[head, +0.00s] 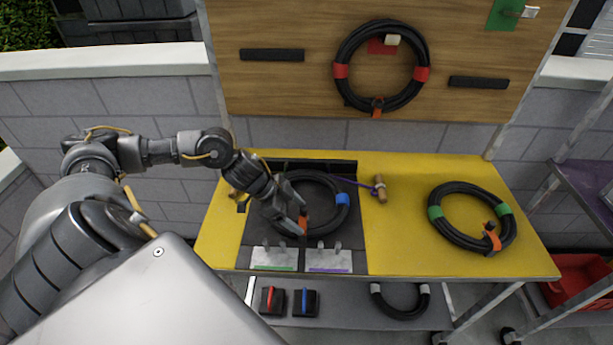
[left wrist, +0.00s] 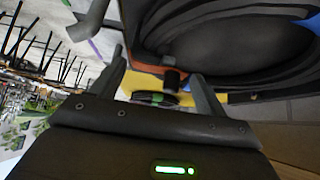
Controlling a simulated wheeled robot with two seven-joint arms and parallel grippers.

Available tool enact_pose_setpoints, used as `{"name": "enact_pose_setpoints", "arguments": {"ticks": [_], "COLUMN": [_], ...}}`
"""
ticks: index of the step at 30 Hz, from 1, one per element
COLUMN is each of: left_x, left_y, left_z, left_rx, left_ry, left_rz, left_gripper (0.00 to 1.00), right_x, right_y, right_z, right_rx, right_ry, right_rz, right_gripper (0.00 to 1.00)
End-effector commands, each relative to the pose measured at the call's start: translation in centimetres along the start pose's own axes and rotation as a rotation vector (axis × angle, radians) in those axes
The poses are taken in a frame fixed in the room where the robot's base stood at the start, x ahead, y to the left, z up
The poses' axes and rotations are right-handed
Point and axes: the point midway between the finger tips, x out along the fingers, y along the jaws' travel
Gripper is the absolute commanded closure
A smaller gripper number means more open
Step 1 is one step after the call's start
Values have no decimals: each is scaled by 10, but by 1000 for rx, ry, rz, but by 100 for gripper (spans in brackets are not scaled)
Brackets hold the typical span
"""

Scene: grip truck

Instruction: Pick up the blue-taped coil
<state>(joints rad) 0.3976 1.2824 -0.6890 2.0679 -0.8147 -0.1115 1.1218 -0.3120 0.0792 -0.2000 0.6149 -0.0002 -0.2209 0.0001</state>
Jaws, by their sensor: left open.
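The blue-taped coil (head: 343,200) is a black cable ring with blue tape on its right side. It lies on a dark panel on the yellow table. An orange band (head: 303,224) shows at its near side. My left gripper (head: 297,212) is over the coil's near left part, fingers open. In the left wrist view the coil (left wrist: 225,50) fills the upper right, with a bit of blue tape at the edge. The left gripper's open fingers (left wrist: 162,85) stand on either side of the orange band and a black end piece (left wrist: 172,75). I cannot tell whether they touch. My right gripper is not in view.
A green-taped coil (head: 436,213) lies on the right of the yellow table (head: 395,250). A red-taped coil (head: 341,71) hangs on the wooden board (head: 280,90). A wooden-handled tool (head: 380,189) lies right of the blue-taped coil. Grey label plates (head: 328,261) stand at the panel's front.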

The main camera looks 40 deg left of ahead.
Motion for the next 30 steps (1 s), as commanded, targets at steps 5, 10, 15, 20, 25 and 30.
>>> {"name": "enact_pose_setpoints", "arguments": {"ticks": [5,10,15,20,25,30], "left_x": [5,22,47,56,56,56], "left_y": [0,2,3,3,3,3], "left_z": [-1,-1,1,2,2,2], "left_rx": [1,-2,0,2,3,2], "left_ry": [0,1,1,0,0,0], "left_rz": [0,4,2,-1,-1,0], "left_gripper": [25,25,25,25,25,45], "right_x": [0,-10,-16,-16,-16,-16], "right_y": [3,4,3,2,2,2], "right_z": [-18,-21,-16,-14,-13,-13], "right_rx": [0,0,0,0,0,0], "right_ry": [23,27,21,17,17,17], "right_rz": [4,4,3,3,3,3], "right_gripper": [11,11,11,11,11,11]}}
